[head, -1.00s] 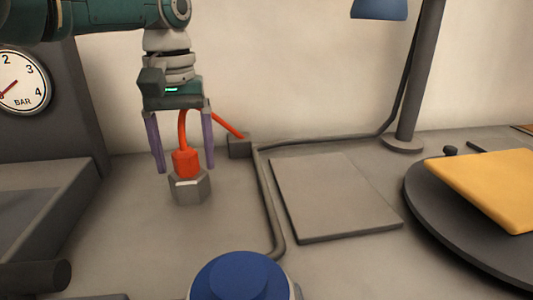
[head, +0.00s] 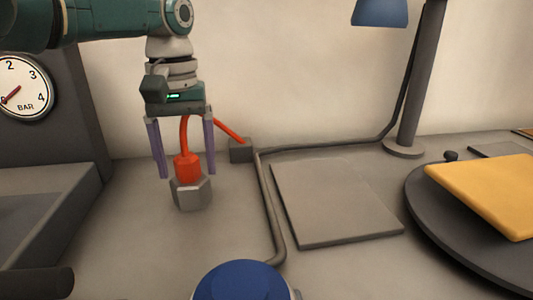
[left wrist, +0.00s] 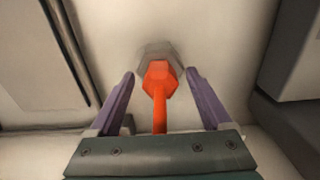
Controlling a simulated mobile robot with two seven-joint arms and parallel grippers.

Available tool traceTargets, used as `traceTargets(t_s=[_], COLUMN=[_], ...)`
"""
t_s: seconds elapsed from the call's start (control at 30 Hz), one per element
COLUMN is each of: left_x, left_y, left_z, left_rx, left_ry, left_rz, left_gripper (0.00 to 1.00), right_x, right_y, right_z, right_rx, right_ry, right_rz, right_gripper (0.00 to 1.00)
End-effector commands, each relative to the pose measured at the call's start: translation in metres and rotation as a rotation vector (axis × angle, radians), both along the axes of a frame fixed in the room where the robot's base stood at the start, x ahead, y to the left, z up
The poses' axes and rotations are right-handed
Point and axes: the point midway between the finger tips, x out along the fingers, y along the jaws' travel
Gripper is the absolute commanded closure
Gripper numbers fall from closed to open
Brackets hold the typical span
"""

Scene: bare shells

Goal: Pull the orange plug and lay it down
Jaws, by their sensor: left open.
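The orange plug (head: 187,168) stands upright in a grey hexagonal socket (head: 191,195) on the bench. Its orange cable (head: 184,135) rises from the top and bends back to a small grey box (head: 240,150) near the wall. My left gripper (head: 187,174) points down from above with its purple fingers open, one on each side of the plug, not touching it. In the left wrist view, the plug (left wrist: 159,78) sits between and just beyond the open fingertips (left wrist: 160,74), with the socket (left wrist: 160,52) behind it. My right gripper is not in view.
A flat grey plate (head: 335,200) lies right of the cable channel (head: 270,210). A blue round knob (head: 241,282) is at the front. A dark round table (head: 445,225) with a yellow pad (head: 490,195) is at right. A gauge (head: 25,87) and grey block stand left.

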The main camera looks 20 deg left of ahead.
Motion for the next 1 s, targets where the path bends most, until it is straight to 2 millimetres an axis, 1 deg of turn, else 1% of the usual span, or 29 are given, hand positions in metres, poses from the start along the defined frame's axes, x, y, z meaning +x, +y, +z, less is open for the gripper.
traceTargets(t_s=[0.57, 1.0], left_x=[0.0000, 0.0000], left_y=[0.0004, 0.0004], left_z=[0.0001, 0.0002], left_rx=[0.001, 0.000], left_ry=[-0.001, 0.000], left_rz=[0.000, 0.000], left_gripper=[0.18, 0.67], right_x=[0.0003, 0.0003], right_y=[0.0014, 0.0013], right_z=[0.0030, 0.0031], right_rx=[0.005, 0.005], right_ry=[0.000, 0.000], right_rz=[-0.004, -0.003], right_gripper=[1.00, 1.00])
